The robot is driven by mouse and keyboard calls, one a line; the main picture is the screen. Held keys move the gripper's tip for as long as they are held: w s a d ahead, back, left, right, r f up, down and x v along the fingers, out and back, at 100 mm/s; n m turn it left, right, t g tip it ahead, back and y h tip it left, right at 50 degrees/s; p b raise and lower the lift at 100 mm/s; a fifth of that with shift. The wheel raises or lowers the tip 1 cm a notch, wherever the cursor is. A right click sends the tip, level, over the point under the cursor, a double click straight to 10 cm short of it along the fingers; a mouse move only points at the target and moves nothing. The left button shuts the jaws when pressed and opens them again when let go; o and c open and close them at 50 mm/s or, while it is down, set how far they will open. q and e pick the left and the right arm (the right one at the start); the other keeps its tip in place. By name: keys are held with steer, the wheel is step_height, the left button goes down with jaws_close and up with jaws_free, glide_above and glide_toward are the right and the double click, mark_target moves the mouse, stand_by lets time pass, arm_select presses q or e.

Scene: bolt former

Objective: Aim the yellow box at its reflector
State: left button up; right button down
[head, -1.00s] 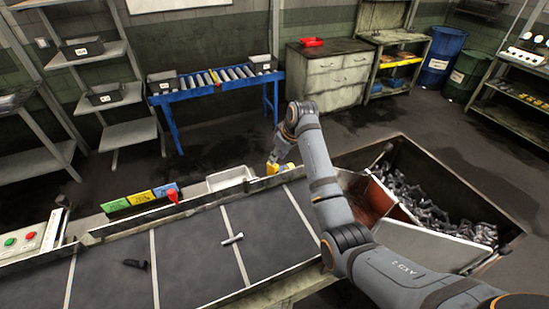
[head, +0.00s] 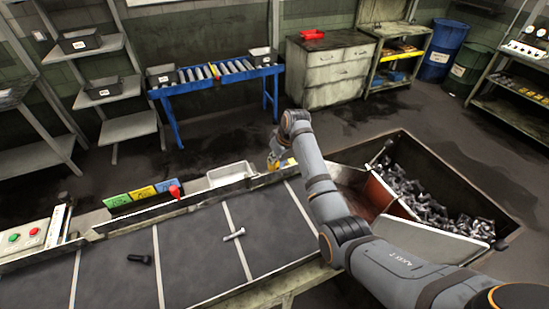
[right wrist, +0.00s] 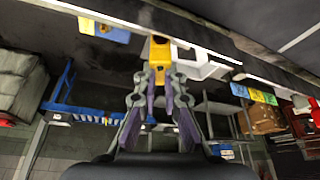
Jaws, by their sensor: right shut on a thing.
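The yellow box (right wrist: 160,57) is between the fingers of my right gripper (right wrist: 163,88) in the right wrist view, with a dark round spot on its end. My right gripper is shut on it. In the head view the gripper (head: 275,160) is at the far rail of the conveyor, and a little of the yellow box (head: 284,164) shows beside it. My left gripper is not in view.
The conveyor (head: 190,254) carries a light bolt (head: 234,235) and a dark bolt (head: 139,259). A sunken bin of bolts (head: 430,200) lies right of my arm.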

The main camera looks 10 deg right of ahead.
steer(key=shift+a+m+t+h, duration=0.1)
steer(key=shift+m+t+h, duration=0.25)
steer(key=shift+m, duration=0.85)
steer(key=shift+r+m+h, duration=0.1)
steer(key=shift+m+h, duration=0.35)
steer(key=shift+m, duration=0.45)
steer(key=c, duration=1.5)
jaws_free()
steer(key=shift+s, duration=0.1)
steer(key=shift+o, duration=0.2)
steer(key=v, duration=1.2)
